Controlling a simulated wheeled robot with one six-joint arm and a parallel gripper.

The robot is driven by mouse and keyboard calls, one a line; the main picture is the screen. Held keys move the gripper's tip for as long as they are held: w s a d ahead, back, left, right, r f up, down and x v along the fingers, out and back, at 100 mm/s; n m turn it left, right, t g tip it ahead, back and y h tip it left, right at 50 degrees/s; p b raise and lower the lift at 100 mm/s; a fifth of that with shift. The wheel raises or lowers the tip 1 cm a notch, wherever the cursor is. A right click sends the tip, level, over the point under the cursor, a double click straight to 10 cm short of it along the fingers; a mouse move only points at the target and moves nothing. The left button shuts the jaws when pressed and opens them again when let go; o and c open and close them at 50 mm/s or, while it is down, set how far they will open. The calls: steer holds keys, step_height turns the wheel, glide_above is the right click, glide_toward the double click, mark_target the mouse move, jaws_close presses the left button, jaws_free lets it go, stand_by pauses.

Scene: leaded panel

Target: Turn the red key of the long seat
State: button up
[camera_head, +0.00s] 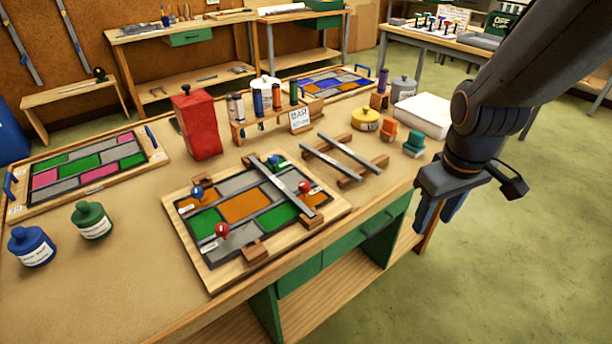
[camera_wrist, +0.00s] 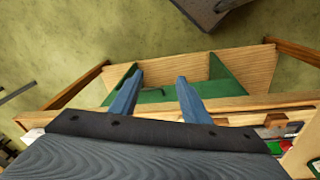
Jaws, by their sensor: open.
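The leaded panel (camera_head: 178,229) lies on the workbench in the head view, with orange, green and grey panes in a wooden frame. A red key (camera_head: 305,187) stands on its right side, beside a long grey bar (camera_head: 283,186) that crosses the panel. Another red key (camera_head: 222,230) stands at the front left. Blue keys (camera_head: 197,192) (camera_head: 275,160) stand farther back. Small labels by the keys are unreadable, so I cannot tell which seat is the long one. My gripper (camera_head: 434,222) is open and empty, right of the bench and apart from the keys; its fingers show in the wrist view (camera_wrist: 160,78).
Two grey bars on wooden blocks (camera_head: 345,160) lie behind the panel's right side. A red canister (camera_head: 196,124), a rack of tubes (camera_head: 268,118) and a yellow tin (camera_head: 366,119) stand behind. Blue (camera_head: 32,247) and green bottles (camera_head: 91,220) stand left. Open floor lies right of the bench.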

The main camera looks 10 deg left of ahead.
steer(key=w+a+n, duration=0.4)
steer(key=a+n, duration=0.3)
steer(key=n, duration=0.1)
steer(key=n+t, duration=0.3)
steer(key=n, duration=1.9)
glide_toward(305, 184)
steer(key=shift+x, duration=4.2)
steer(key=c, duration=1)
